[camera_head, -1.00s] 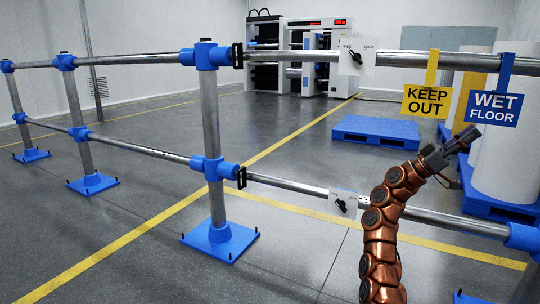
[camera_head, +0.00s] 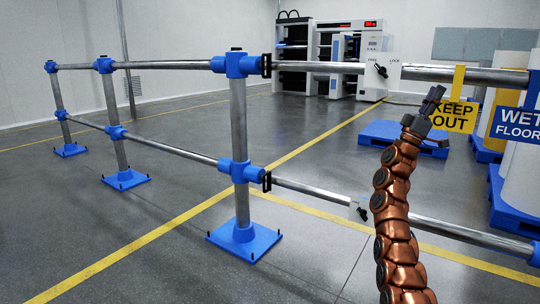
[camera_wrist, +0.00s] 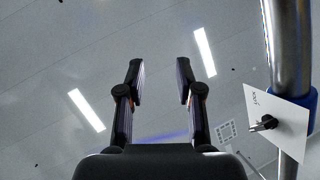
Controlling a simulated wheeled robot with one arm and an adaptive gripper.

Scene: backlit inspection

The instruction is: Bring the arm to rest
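My copper-coloured segmented arm (camera_head: 395,200) rises on the right of the head view, its end pointing up. My gripper (camera_head: 432,100) is in front of the yellow KEEP OUT sign (camera_head: 458,115) and partly covers it. In the wrist view, my gripper (camera_wrist: 161,82) is open, its two dark fingers apart with nothing between them. The wrist view looks towards the ceiling with its strip lights. A white plate with a dark knob (camera_wrist: 268,123) is right of the fingers, by a metal rail (camera_wrist: 289,45), apart from them.
A barrier of steel rails (camera_head: 315,66) and blue-footed posts (camera_head: 240,130) crosses ahead. A FREE/LOCK plate (camera_head: 380,62) is on the upper rail; a lower plate (camera_head: 357,208) is partly behind my arm. A WET FLOOR sign (camera_head: 518,124) hangs right. A blue pallet (camera_head: 375,133) lies beyond.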

